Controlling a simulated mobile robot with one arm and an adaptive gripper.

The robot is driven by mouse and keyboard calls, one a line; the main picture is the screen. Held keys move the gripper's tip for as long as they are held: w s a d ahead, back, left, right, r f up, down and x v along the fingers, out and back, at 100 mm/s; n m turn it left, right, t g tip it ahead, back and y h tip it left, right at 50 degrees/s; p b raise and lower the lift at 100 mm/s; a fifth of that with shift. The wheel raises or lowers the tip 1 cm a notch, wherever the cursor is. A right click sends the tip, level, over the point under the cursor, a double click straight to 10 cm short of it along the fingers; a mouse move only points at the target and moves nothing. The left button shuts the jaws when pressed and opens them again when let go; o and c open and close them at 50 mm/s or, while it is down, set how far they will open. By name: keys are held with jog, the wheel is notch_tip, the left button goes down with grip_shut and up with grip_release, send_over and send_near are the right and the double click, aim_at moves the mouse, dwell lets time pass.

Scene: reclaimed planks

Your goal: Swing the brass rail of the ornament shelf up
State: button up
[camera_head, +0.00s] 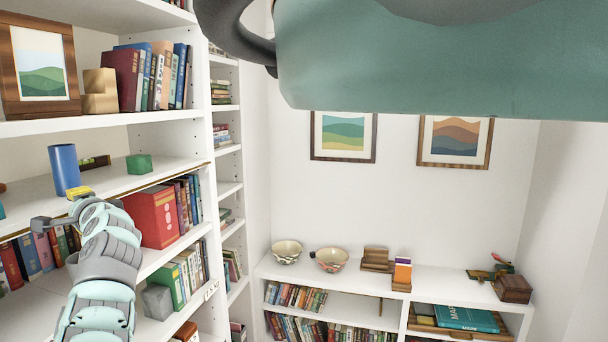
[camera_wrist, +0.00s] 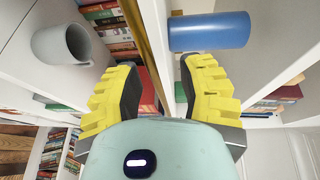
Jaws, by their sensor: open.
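The brass rail (camera_head: 152,184) is a thin gold bar lying along the front edge of the ornament shelf (camera_head: 110,188), low at the board. In the wrist view the rail (camera_wrist: 146,50) runs between the two yellow fingers of my gripper (camera_wrist: 158,68), which are apart, with gaps on both sides. In the head view my gripper (camera_head: 78,193) is at the shelf's front edge, below the blue cup; my arm hides part of the rail there. The blue cup (camera_head: 64,170) stands on the shelf and shows close beyond one finger in the wrist view (camera_wrist: 210,32).
A green block (camera_head: 139,164) and a spirit level (camera_head: 95,162) sit on the same shelf. A red box file (camera_head: 152,216) and books fill the shelf below. A grey cylinder (camera_wrist: 62,42) shows beside the rail in the wrist view. Open room lies right of my arm.

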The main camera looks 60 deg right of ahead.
jog(key=shift+c, duration=0.2)
grip_shut()
dwell(0.3)
